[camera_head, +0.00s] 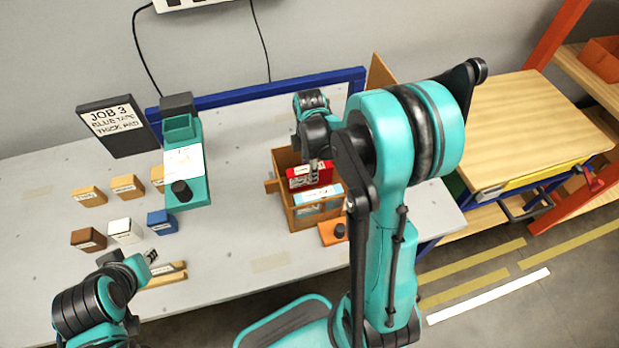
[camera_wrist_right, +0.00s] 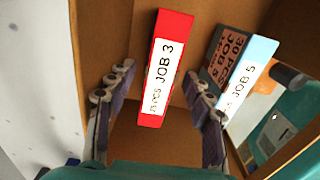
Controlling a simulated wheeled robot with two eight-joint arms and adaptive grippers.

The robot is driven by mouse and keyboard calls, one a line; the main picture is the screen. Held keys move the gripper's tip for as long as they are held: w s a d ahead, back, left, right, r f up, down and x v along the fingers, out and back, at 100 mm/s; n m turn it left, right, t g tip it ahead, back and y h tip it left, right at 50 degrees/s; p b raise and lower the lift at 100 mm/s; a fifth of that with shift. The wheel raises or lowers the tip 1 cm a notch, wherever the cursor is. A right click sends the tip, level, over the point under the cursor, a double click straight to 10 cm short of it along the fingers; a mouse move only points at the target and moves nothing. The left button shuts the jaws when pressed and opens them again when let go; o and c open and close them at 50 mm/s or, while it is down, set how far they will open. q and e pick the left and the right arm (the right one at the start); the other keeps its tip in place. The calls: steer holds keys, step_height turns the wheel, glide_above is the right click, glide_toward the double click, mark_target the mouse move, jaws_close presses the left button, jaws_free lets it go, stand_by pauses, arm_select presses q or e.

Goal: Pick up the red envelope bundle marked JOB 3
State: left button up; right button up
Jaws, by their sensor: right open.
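The red bundle (camera_wrist_right: 165,70) with a white label reading JOB 3 stands in a wooden box in the right wrist view. It also shows in the head view (camera_head: 300,178) in the box (camera_head: 318,217). My right gripper (camera_wrist_right: 158,82) is open, with one finger on each side of the red bundle; gaps show on both sides. In the head view my right gripper (camera_head: 314,168) reaches down over the box and partly covers the bundle. My left gripper (camera_head: 150,257) is over the table's front left; its jaw opening is too small to tell.
A light blue JOB 5 bundle (camera_wrist_right: 249,80) and a dark bundle (camera_wrist_right: 229,57) stand to the right in the box. A sign (camera_head: 113,121) reads JOB 3, BLUE TAPE, THICK PAD. Several small blocks and a teal device (camera_head: 187,190) stand on the left.

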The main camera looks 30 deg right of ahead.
step_height(320, 180, down, 5)
steer(key=shift+f+b, duration=0.2)
steer(key=shift+b, duration=0.8)
jaws_close()
steer(key=shift+r, duration=0.15)
